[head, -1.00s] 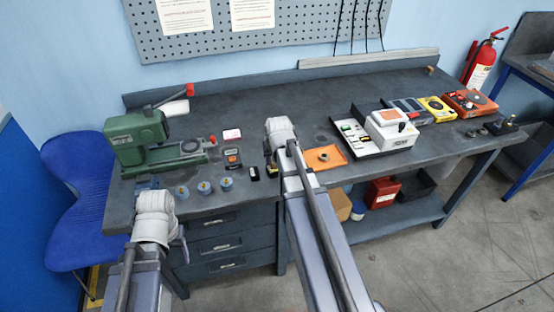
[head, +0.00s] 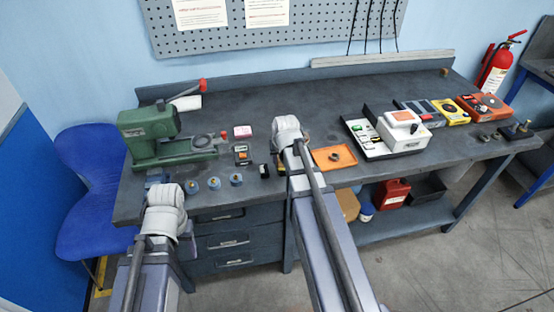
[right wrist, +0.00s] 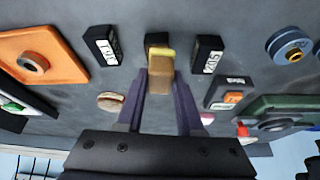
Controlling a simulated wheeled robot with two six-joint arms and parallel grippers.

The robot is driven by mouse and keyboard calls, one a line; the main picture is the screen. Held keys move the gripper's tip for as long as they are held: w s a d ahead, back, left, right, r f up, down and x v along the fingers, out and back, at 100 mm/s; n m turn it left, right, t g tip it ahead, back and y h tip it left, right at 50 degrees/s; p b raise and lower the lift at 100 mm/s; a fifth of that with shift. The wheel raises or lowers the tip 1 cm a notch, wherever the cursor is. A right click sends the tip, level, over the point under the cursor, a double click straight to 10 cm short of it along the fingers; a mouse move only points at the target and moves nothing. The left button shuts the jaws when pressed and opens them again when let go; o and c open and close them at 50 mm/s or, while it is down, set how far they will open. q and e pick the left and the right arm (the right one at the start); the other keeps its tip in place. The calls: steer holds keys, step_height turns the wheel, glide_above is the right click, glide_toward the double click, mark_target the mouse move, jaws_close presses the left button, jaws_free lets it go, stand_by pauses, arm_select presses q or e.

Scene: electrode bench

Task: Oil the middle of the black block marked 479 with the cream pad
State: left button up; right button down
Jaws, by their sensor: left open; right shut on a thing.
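My right gripper (right wrist: 160,100) is shut on the cream pad (right wrist: 160,72), a brown block with a pale yellow end. In the right wrist view, the pad overlaps the middle black block (right wrist: 157,39). Its marking is hidden, and I cannot tell whether they touch. Black blocks with white labels lie on either side, one left (right wrist: 103,45) and one right (right wrist: 207,54). Their labels are inverted and hard to read; I cannot pick out 479. In the head view, my arm hides the right gripper and pad. My left gripper (head: 156,179) is largely hidden behind its wrist at the bench's front left.
An orange tray (head: 322,161) with a ring lies right of the right arm. Several blue rollers (head: 214,183) and a green machine (head: 150,135) are on the left. A white device (head: 404,131) stands further right. The bench's back middle is clear.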

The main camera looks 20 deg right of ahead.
steer(key=shift+s+d, duration=0.25)
steer(key=shift+d, duration=0.9)
steer(key=shift+s, duration=0.2)
steer(key=shift+a, duration=0.1)
steer(key=shift+w+a, duration=0.2)
steer(key=shift+a, duration=0.8)
steer(key=shift+w+a, duration=0.15)
steer(key=shift+a, duration=0.8)
steer(key=shift+r, duration=0.1)
steer(key=shift+d, duration=0.1)
